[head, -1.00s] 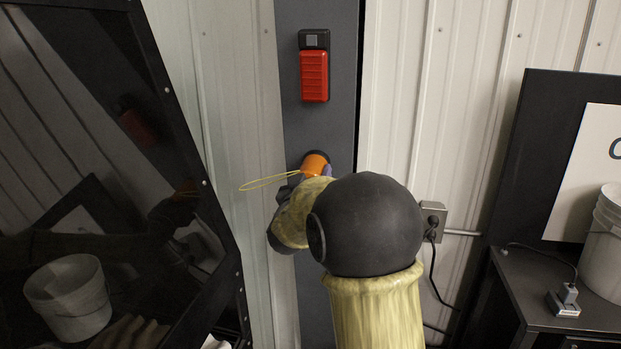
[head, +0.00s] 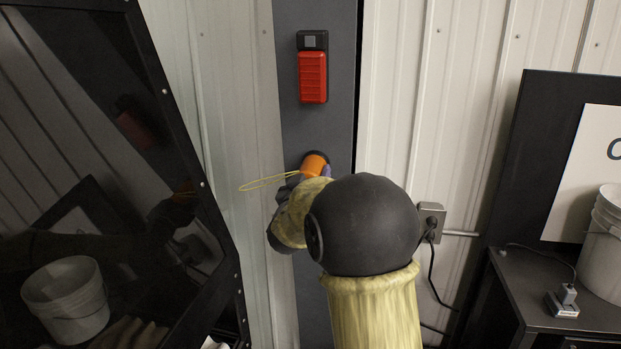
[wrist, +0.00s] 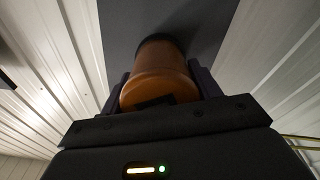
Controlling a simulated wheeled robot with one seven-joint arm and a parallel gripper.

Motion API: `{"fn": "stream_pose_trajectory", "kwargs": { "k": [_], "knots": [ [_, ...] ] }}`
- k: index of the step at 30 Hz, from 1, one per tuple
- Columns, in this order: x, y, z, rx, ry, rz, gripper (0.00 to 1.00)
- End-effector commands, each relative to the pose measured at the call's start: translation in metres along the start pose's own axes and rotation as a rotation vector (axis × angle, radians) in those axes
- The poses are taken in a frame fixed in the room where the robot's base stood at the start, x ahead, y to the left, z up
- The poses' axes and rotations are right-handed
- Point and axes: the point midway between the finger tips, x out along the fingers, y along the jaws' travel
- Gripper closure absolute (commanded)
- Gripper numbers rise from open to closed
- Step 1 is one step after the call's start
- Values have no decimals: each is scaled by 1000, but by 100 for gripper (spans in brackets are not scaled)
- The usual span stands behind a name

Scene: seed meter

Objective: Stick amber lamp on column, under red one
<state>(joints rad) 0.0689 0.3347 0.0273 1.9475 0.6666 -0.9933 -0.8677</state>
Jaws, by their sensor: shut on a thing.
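The amber lamp (head: 314,164) is an orange cylinder with a dark end, held in front of the grey column (head: 318,125). It lies below the red lamp (head: 313,77), which is fixed on the column under a small black box. In the wrist view the amber lamp (wrist: 159,78) sits between the two fingers of my gripper (wrist: 160,92), its dark end toward the column (wrist: 190,22). My gripper is shut on it. Whether the dark end touches the column, I cannot tell. My arm hides much of the gripper in the head view.
A black-framed dark glossy panel (head: 90,150) stands at the left, reflecting the room. Pale ribbed wall (head: 440,90) flanks the column. A grey outlet box (head: 431,217) with a cable is right of my arm. A white bucket (head: 603,245) stands on a dark bench at the right.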

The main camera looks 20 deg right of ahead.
Motion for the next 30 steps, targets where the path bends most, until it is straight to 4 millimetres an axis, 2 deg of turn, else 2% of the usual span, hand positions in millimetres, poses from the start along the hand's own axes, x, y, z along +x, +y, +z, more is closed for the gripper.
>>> {"fn": "stream_pose_trajectory", "kwargs": {
  "k": [1,2,5,6,14,19,23,30],
  "knots": [
    [1,0,0,0,1,1,59],
    [1,0,0,0,1,1,34],
    [1,0,0,0,1,1,14],
    [1,0,0,0,1,1,12],
    [0,0,0,0,-1,0,12],
    [-11,-1,1,1,0,-1,12],
    [-30,-1,2,1,2,-1,12],
    [-78,-2,2,1,2,-2,12]
  ]
}}
